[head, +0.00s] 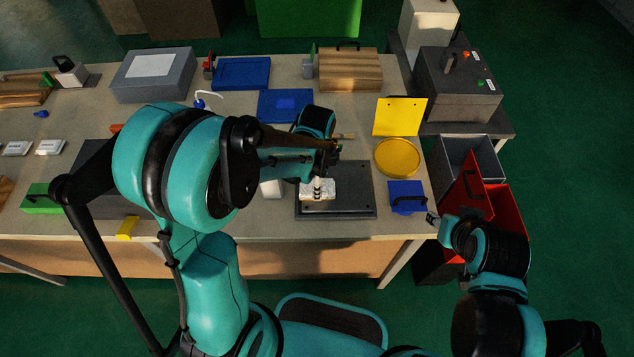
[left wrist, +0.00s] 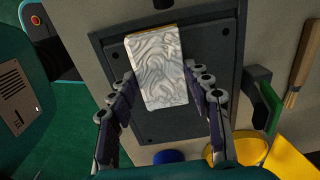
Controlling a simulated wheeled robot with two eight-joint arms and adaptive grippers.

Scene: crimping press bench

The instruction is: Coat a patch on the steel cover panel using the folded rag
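The dark grey steel cover panel (head: 360,202), with holes near its corners, lies flat on the bench near its front edge; it also shows in the left wrist view (left wrist: 211,50). The folded rag (head: 308,194) is a white block with a wavy grey pattern and lies over the panel; it also shows in the left wrist view (left wrist: 160,72). My left gripper (left wrist: 160,72) has a fingertip against each long side of the rag. I cannot tell whether the rag touches the panel. My right gripper (head: 432,218) is past the bench's right edge, apart from the panel; its fingers are too small to read.
A blue block with a black handle (head: 408,197) sits at the right front corner. Blue trays (head: 285,105) and a wooden box (head: 350,70) are behind.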

